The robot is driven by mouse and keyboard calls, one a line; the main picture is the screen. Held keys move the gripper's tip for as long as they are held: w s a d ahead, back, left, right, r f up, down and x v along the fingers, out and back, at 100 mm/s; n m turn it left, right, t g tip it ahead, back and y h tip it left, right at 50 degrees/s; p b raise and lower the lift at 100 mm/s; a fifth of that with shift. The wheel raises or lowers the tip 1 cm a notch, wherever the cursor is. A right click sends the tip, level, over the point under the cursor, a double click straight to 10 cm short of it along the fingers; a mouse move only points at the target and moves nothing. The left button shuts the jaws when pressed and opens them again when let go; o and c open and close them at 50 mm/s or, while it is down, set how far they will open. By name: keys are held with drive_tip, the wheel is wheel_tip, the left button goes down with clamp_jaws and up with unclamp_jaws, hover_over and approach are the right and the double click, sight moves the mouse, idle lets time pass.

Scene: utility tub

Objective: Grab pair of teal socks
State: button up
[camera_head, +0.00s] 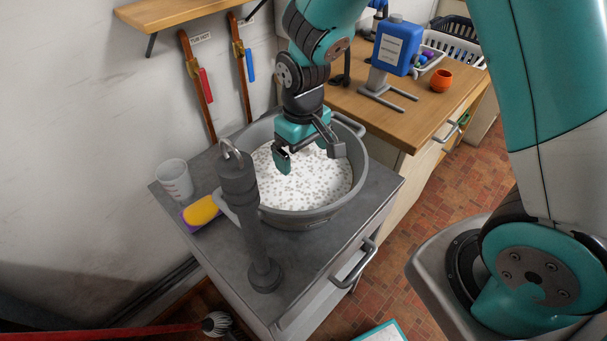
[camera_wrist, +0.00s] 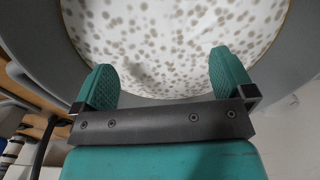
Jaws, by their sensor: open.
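No teal socks can be made out in either view. A round grey tub (camera_head: 299,217) stands on the grey counter, filled with white, grey-speckled matter (camera_head: 318,187) that looks like foam and hides whatever lies below it. The speckled surface (camera_wrist: 165,45) fills the upper part of the wrist view. My gripper (camera_head: 308,158) is over the tub, pointing down. Its two teal fingers (camera_wrist: 165,82) are apart with nothing between them. I cannot tell how far the fingertips are above the surface.
A dark upright post (camera_head: 254,220) stands at the tub's front left. A yellow sponge (camera_head: 202,211) and a clear cup (camera_head: 174,180) are at the left. Behind right, a wooden worktop (camera_head: 431,112) holds a blue jug (camera_head: 396,46) and an orange cup (camera_head: 441,80).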

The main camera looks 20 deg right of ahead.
sight(303, 168)
wheel_tip(303, 168, down, 8)
drive_tip(key=shift+w+d+r+p, duration=0.15)
drive_tip(key=shift+r+p, duration=0.1)
drive_tip(key=shift+p, duration=0.2)
drive_tip(key=shift+c, duration=0.5)
drive_tip(key=c, duration=0.7)
drive_tip(key=shift+o, duration=0.2)
